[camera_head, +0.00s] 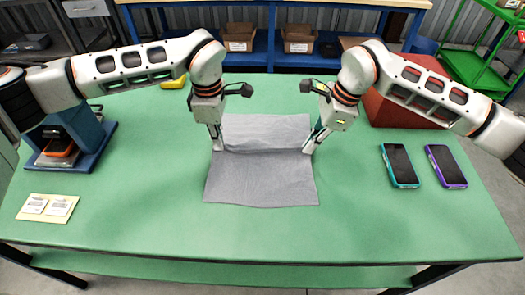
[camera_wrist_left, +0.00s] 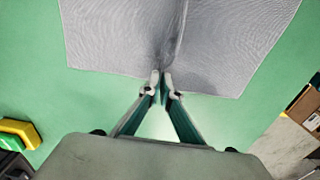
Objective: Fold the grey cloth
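The grey cloth (camera_head: 262,180) lies on the green table, with a raised crease running across it between my two grippers. Its far part lies flat behind the crease and its near part spreads toward the front. My left gripper (camera_head: 218,144) is at the cloth's left edge. In the left wrist view, its fingertips (camera_wrist_left: 161,84) are together on the edge of the cloth (camera_wrist_left: 120,35), which puckers there. My right gripper (camera_head: 309,144) is at the right edge, at the other end of the crease. It looks shut on the cloth, though its fingertips are small in view.
A teal phone (camera_head: 400,166) and a purple phone (camera_head: 446,167) lie to the right. A red box (camera_head: 400,108) stands behind my right arm. A blue stand (camera_head: 88,140) and a card with two labels (camera_head: 48,207) are at the left. The table front is clear.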

